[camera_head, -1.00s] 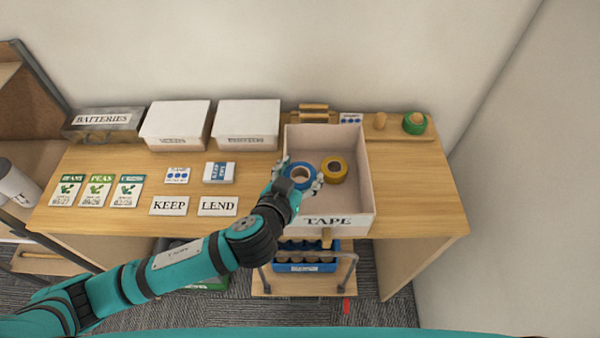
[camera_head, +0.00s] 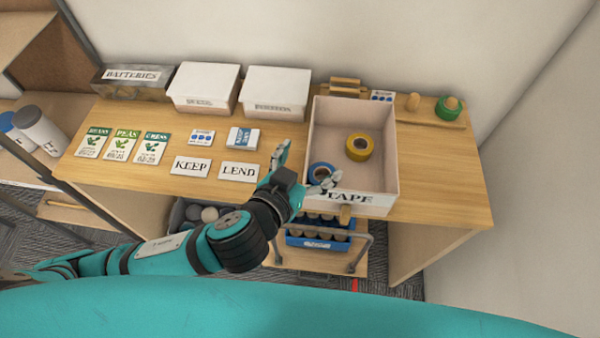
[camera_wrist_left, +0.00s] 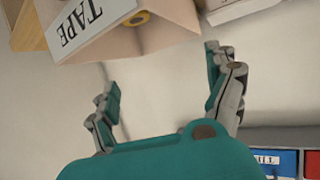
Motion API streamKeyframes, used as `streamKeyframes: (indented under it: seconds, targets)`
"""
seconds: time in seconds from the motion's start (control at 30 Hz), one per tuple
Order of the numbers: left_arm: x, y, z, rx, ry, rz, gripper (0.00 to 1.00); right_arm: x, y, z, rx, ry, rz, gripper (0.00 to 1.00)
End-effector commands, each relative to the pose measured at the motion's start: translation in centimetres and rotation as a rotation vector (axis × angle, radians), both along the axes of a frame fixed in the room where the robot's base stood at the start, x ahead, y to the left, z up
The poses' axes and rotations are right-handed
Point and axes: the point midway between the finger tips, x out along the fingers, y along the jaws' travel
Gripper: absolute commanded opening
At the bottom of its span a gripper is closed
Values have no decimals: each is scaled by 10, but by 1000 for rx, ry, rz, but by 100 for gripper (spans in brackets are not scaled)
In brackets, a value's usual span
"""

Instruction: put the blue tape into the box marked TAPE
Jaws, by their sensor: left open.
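The box marked TAPE (camera_head: 384,160) is an open, pale box at the right part of the wooden desk, its label facing front. The blue tape (camera_head: 321,172) is a roll inside the box near its front left corner, partly hidden by a finger and the front wall. A yellow tape (camera_head: 358,147) lies on the box floor behind it, and also shows in the left wrist view (camera_wrist_left: 137,18). My left gripper (camera_head: 305,169) is open and empty at the box's front left corner. In the left wrist view its fingers (camera_wrist_left: 163,72) are spread apart. My right gripper is not in view.
Cards marked KEEP (camera_head: 191,167) and LEND (camera_head: 239,172) lie left of the box. Two white boxes (camera_head: 204,85) and a BATTERIES box (camera_head: 130,82) stand at the back. A green tape (camera_head: 450,107) is back right. A blue crate (camera_head: 320,235) stands below the desk.

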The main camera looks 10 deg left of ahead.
Motion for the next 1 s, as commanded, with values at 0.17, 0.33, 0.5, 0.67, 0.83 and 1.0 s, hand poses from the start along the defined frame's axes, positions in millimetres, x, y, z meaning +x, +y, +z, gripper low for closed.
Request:
streamKeyframes:
  seconds: [0.17,0.33,0.5,0.67,0.83,1.0]
  targets:
    - [-23,10,10,0,1,0,88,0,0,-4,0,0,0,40]
    - [-32,14,15,-1,0,1,88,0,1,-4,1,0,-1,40]
    - [-32,14,15,0,-1,2,88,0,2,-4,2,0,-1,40]
    - [-32,14,15,0,-1,1,88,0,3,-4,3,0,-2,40]
    - [-32,14,15,0,-1,1,88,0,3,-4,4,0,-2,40]
    - [-32,14,15,0,-1,1,88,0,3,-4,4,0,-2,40]
